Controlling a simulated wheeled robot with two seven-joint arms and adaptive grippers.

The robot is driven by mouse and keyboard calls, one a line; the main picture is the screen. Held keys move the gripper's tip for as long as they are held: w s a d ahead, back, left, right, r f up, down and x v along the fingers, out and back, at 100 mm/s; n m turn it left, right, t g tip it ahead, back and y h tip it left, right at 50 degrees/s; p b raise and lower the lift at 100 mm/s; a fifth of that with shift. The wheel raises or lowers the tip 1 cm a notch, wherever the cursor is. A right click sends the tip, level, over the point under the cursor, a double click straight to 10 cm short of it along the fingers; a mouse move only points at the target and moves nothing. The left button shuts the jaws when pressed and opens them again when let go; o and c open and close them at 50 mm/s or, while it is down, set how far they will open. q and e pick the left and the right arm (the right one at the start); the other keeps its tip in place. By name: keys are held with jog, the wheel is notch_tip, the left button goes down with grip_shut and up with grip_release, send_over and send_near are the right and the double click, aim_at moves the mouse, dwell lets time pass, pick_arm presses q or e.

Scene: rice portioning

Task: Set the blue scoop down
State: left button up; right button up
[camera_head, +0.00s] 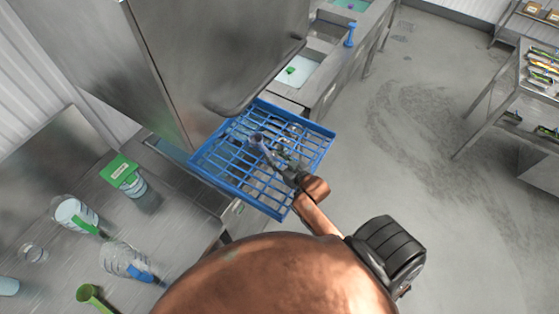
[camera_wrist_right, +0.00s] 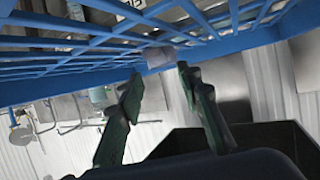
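A blue-handled thing (camera_head: 144,274), perhaps the blue scoop, rests in a clear container (camera_head: 118,257) on the steel counter at the lower left. My right gripper (camera_head: 270,148) is over the blue rack (camera_head: 322,133), far from that container. In the right wrist view its two dark green fingers (camera_wrist_right: 158,84) stand apart with nothing clearly held between them. A small greyish piece (camera_wrist_right: 160,56) shows just beyond the fingertips, against the rack's edge (camera_wrist_right: 255,38). A dark bluish piece (camera_head: 257,140) shows near the gripper in the head view; I cannot tell what it is. My left gripper is out of view.
A container with a green card (camera_head: 119,170), another container with a green handle (camera_head: 75,213) and a green scoop-like thing (camera_head: 90,294) are on the counter. A large steel hood (camera_head: 215,50) stands behind the rack. Floor at right is open.

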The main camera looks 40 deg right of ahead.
jog(key=shift+v, duration=1.6)
